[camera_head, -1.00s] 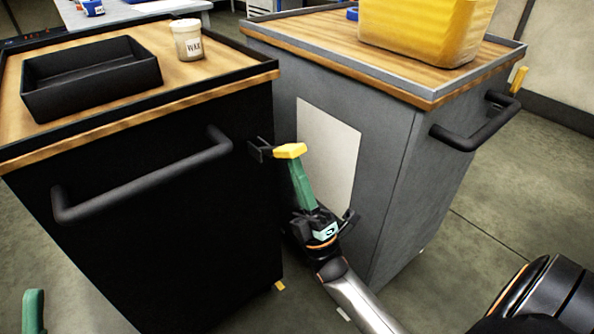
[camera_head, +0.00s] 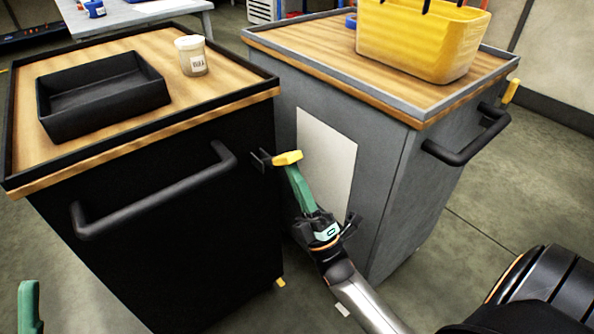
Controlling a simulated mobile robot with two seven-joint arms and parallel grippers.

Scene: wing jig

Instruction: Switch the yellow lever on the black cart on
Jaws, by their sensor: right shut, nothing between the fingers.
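The black cart (camera_head: 190,255) stands at the left with a wooden top. Its yellow lever (camera_head: 287,158) sticks out from a small dark bracket on the cart's right side, near the front corner. My right gripper (camera_head: 292,174) comes up from below between the two carts. Its green fingers are shut with nothing between them, and their tips are right under the lever. I cannot tell whether they touch it. Of my left gripper only a green finger (camera_head: 28,306) shows at the lower left edge; the rest is out of view.
A grey cart (camera_head: 385,185) stands close on the right, leaving a narrow gap. It carries a yellow basket (camera_head: 420,40) and has another yellow lever (camera_head: 511,90) on its far side. A black tray (camera_head: 100,95) and a wax jar (camera_head: 192,56) stand on the black cart.

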